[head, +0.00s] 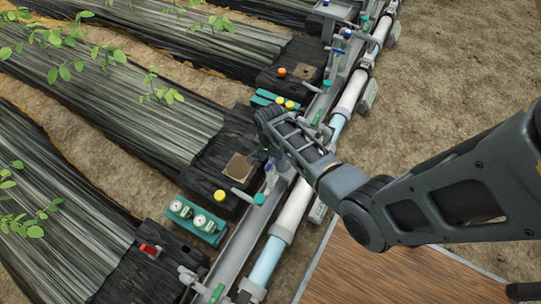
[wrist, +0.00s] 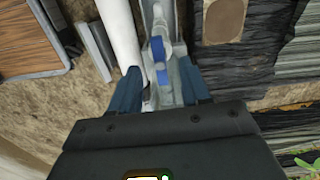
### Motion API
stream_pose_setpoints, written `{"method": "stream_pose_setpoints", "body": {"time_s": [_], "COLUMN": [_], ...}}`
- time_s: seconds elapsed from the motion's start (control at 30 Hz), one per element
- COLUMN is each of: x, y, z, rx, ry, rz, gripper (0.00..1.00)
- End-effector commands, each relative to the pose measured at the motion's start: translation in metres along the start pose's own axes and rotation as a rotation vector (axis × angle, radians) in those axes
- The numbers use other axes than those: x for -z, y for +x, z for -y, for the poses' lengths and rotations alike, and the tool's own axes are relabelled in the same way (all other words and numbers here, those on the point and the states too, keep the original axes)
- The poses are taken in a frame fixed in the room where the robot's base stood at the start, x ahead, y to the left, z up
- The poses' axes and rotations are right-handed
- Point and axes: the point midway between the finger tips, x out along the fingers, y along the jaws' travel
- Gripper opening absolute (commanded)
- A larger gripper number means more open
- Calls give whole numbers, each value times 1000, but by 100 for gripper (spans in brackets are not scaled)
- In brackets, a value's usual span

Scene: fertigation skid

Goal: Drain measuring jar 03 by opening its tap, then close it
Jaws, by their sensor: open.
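My gripper (head: 270,166) is over the grey channel beside the pipe, its fingers pointing down and mostly hidden by the wrist in the head view. In the wrist view my gripper (wrist: 158,82) is open. A grey fitting with a blue tap (wrist: 160,52) lies between and just beyond the fingers; I cannot tell whether they touch it. No jar number is readable, so I cannot tell which one is jar 03. A teal-capped fitting with a grey lever (head: 259,199) stands just below my gripper in the head view. Another teal-capped fitting (head: 327,84) stands farther up the line.
A white and light-blue pipe (head: 292,212) runs diagonally beside the grey channel (head: 240,246). Two gauges on a teal block (head: 199,220), a yellow knob (head: 219,196) and a red switch (head: 150,250) are at left. A wooden deck (head: 390,268) lies at lower right.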

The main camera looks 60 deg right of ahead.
Motion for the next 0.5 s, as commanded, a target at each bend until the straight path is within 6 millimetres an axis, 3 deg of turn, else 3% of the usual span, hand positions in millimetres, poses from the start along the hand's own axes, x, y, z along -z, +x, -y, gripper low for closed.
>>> {"method": "stream_pose_setpoints", "body": {"time_s": [0.5], "x": [0], "y": [3], "z": [0], "rx": [1], "ry": [33], "rz": [-1], "gripper": [47]}}
